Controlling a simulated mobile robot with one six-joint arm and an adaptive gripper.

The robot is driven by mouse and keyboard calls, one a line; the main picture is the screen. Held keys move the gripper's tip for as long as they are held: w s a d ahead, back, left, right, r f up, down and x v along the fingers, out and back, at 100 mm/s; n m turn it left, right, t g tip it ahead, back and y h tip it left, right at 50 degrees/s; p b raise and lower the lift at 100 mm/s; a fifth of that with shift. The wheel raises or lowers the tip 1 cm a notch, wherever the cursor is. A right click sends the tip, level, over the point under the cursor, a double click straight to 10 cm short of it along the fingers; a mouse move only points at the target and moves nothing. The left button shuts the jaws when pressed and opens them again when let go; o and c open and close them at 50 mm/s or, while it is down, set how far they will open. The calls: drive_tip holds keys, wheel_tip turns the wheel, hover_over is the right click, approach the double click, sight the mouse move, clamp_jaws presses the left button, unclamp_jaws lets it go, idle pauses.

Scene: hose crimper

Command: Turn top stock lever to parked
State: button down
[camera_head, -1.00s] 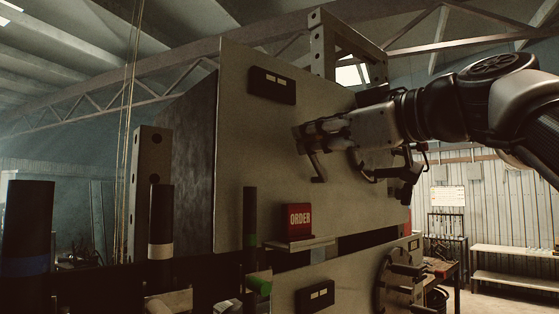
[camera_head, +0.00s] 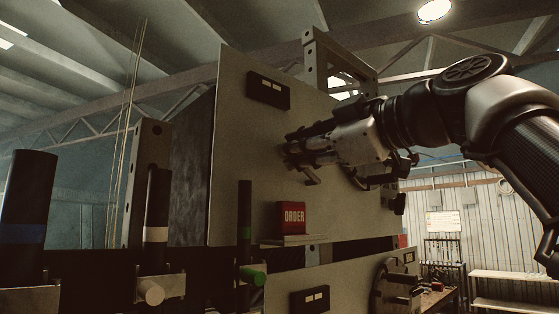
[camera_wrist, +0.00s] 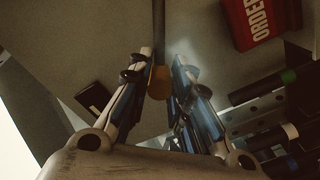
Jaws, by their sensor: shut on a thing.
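The lever (camera_wrist: 158,22) shows in the wrist view as a dark bar coming down from the top edge, with a yellow-orange end (camera_wrist: 159,85) between my fingers. My gripper (camera_wrist: 164,60) is shut on the lever near this end, with one finger on each side. In the head view my gripper (camera_head: 290,153) reaches in from the right to the upper pale panel (camera_head: 240,190). There the lever is hidden behind my gripper or too small to make out. I cannot read a parked mark in either view.
A red ORDER box (camera_head: 292,217) sits on a small ledge below my gripper; it also shows in the wrist view (camera_wrist: 262,18). A dark label plate (camera_head: 269,90) is on the upper panel. Dark upright tubes (camera_head: 28,200) stand at left. A round fitting (camera_head: 396,287) is at lower right.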

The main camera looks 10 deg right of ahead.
drive_tip(key=shift+w+f, duration=0.15)
drive_tip(key=shift+f, duration=0.2)
drive_tip(key=c, duration=1.7)
unclamp_jaws()
drive_tip(key=shift+o, duration=1.1)
drive_tip(key=shift+r, duration=0.2)
drive_tip(key=shift+s+d, duration=0.1)
drive_tip(key=shift+s, duration=0.15)
drive_tip(key=v, duration=1.1)
drive_tip(key=shift+s+d, duration=0.2)
drive_tip(key=shift+s, duration=0.1)
